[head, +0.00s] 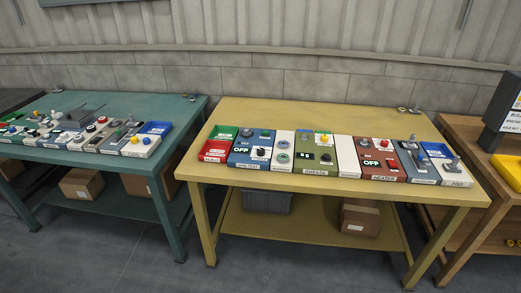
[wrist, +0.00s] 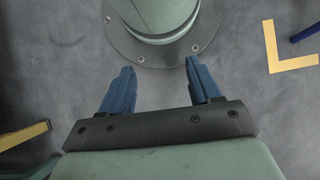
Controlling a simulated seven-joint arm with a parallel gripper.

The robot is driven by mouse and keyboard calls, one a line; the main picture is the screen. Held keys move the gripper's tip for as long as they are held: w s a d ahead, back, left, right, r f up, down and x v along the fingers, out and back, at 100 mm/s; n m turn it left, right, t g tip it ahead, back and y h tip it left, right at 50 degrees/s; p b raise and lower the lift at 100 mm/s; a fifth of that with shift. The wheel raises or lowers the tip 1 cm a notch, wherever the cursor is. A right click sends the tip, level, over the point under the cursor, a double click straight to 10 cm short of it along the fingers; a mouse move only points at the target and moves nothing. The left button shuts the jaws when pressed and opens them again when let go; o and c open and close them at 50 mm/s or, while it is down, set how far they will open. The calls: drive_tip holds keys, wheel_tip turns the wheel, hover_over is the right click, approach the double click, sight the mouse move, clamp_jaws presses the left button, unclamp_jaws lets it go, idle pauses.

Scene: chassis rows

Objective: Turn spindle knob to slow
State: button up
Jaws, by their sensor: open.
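A blue panel (head: 237,152) stands toward the left of the row on the yellow table. Its front label is too small to read surely but looks like "SPINDLE". It carries a lit OFF display (head: 241,149) and a dark knob (head: 262,153) at its front right. I cannot tell which way the knob points. My gripper (wrist: 160,66) shows only in the wrist view. Its two blue fingers are apart with nothing between them, above the grey floor and away from the panels.
The yellow table (head: 290,113) also bears red, green, white and blue panels, among them GREASE (head: 312,167) and HEATER (head: 378,171). A teal table (head: 98,101) with more panels stands left. A wooden bench (head: 459,127) stands right. The yellow table's back is mostly clear.

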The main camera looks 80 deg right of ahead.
drive_tip(key=w+d+r+m+t, duration=0.1)
drive_tip(key=w+d+r+m, duration=0.15)
drive_tip(key=w+d, duration=0.3)
drive_tip(key=w+d+r+m+t+y, duration=0.1)
drive_tip(key=w+d+r, duration=0.25)
drive_tip(key=d, duration=0.25)
drive_tip(key=w+d+r+m+t, duration=0.1)
drive_tip(key=w+d+r+m, duration=0.1)
drive_tip(key=w+d, duration=0.3)
drive_tip(key=w+d+r+m+t, duration=0.1)
drive_tip(key=d+r+m, duration=0.15)
drive_tip(key=d, duration=0.35)
drive_tip(key=w+d+r+m, duration=0.1)
drive_tip(key=w+d+r, duration=0.15)
drive_tip(key=d, duration=0.35)
drive_tip(key=s+d+r+m+t+h, duration=0.1)
drive_tip(key=s+d+r+m, duration=0.15)
drive_tip(key=d+r, duration=0.55)
drive_tip(key=s+d+r+m+t, duration=0.1)
drive_tip(key=s+d+r+m, duration=0.3)
drive_tip(key=d, duration=0.7)
drive_tip(key=m+h, duration=0.5)
approach(261, 150)
drive_tip(key=shift+n+g, duration=0.25)
drive_tip(key=shift+g, duration=0.05)
drive_tip(key=x, duration=0.8)
drive_tip(key=shift+w+d+f, duration=0.25)
drive_tip(key=shift+f, duration=0.15)
